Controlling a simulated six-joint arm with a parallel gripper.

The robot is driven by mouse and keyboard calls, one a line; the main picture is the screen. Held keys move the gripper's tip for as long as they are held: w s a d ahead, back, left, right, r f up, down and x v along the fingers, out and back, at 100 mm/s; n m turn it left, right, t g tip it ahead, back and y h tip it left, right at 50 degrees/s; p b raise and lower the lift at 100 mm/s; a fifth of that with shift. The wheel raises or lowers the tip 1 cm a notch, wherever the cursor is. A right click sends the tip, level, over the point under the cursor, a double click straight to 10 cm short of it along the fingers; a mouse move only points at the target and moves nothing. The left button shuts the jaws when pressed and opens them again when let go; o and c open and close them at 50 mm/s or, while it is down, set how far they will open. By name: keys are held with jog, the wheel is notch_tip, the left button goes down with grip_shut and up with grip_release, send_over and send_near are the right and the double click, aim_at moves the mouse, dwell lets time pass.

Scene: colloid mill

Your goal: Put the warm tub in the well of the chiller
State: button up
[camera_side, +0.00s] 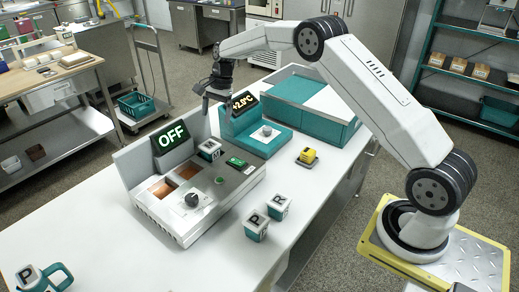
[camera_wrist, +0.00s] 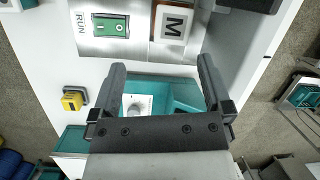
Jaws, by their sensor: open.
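A white tub marked M (camera_side: 210,148) sits on the right part of the mill's metal deck; it also shows at the top of the wrist view (camera_wrist: 172,23). Two tubs with teal lower parts, marked P (camera_side: 256,226) and R (camera_side: 278,206), stand on the table. The frames do not show which tub is warm. My gripper (camera_wrist: 161,65) is open and empty, above and apart from the M tub. In the wrist view the chiller (camera_wrist: 170,88) lies partly behind it.
The mill (camera_side: 190,200) shows OFF, with copper plates, a knob and a green RUN switch (camera_wrist: 109,26). A yellow button box (camera_side: 307,156) sits right of the chiller. The front table is mostly clear.

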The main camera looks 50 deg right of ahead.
jog(key=s+a+n+h, duration=0.1)
jog(key=s+n, duration=0.4)
jog(key=s, duration=0.5)
jog(key=s+a+n+t+h, duration=0.1)
jog(key=s+a+n, duration=0.3)
jog(key=s, duration=0.6)
jog(key=s+a+n+t+h, duration=0.1)
jog(key=s+a+n, duration=0.2)
jog(key=s+n, duration=0.3)
jog(key=s, duration=0.5)
